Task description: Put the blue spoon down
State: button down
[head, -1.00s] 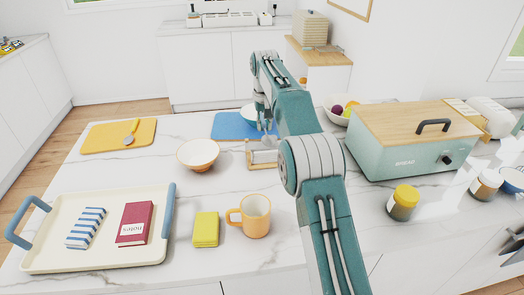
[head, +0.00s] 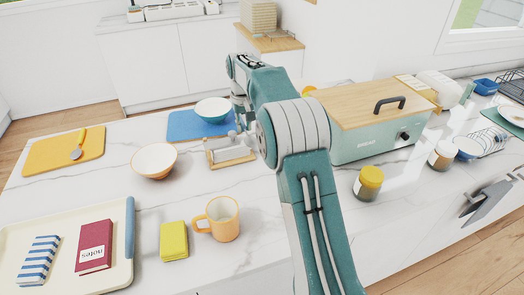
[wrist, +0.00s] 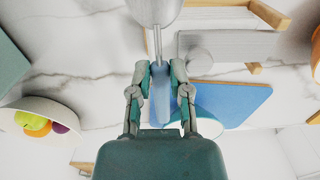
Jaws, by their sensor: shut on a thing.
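The blue spoon (wrist: 161,97) is between the fingers of my gripper (wrist: 169,75) in the wrist view. The fingers are shut on its blue handle. Its thin metal neck and grey bowl extend to the top edge, where the bowl is cut off. In the head view my gripper (head: 243,118) is beside the blue mat, partly hidden by my arm. I cannot make out the spoon clearly there. The blue mat (head: 183,128) carries a blue bowl with a white inside (head: 212,109). The mat (wrist: 246,98) also shows right of my gripper in the wrist view.
A wooden-framed holder with a grey roll (head: 230,153) stands close in front of my gripper. A fruit bowl (wrist: 58,112) is left in the wrist view. Bare marble (head: 110,180) lies between the items.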

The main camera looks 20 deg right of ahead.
jog(key=s+d+f, duration=0.1)
jog(key=f, duration=0.1)
jog(key=s+d+f, duration=0.1)
jog(key=d+f, duration=0.3)
jog(key=shift+s, duration=0.4)
jog(key=f, duration=0.3)
jog(key=shift+s+d+f, duration=0.1)
jog(key=shift+d+f, duration=0.15)
jog(key=shift+f, duration=0.05)
jog(key=c, duration=0.9)
grip_release()
jog(key=shift+o, duration=0.2)
